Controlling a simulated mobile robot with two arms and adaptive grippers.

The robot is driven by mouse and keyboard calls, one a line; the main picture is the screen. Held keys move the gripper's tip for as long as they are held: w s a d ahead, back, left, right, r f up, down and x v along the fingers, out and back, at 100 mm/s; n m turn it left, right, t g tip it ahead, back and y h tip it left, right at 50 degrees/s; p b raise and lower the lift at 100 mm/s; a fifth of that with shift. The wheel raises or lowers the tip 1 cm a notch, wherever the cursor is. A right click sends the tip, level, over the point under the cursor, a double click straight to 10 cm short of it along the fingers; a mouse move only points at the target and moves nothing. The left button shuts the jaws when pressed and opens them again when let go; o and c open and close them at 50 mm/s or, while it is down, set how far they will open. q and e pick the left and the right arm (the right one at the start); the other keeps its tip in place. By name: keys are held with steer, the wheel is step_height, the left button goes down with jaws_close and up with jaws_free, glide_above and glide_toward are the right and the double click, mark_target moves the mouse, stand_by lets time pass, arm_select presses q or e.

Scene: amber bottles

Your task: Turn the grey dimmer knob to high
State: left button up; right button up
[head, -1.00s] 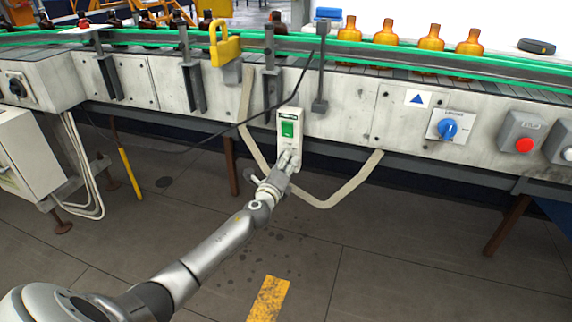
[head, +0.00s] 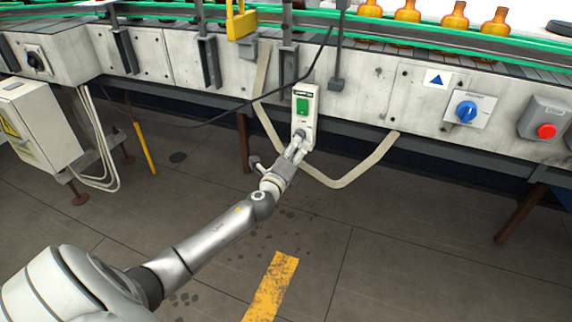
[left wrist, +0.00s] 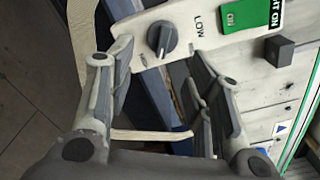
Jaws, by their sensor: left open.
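The grey dimmer knob (left wrist: 162,38) sits on a white panel (left wrist: 232,18) in the left wrist view. The word LOW is printed beside it, and a second label near it is too small to read surely. In the head view the white panel (head: 311,92) hangs on the conveyor's side, with a green switch (head: 302,106) above the knob. My left gripper (head: 298,147) is at the panel's lower end. Its fingers (left wrist: 161,62) are open, one on each side of the knob in the picture; I cannot tell whether they touch it.
A black cable runs above the panel, and a beige conduit (head: 345,183) loops below it. A blue rotary switch (head: 466,112) and a red button (head: 546,131) are to the right. A yellow padlock-like part (head: 241,24) is at the upper left. The floor in front is clear.

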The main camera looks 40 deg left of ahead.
arm_select(q)
steer(key=v, duration=0.7)
steer(key=shift+f, duration=0.1)
stand_by(0.4)
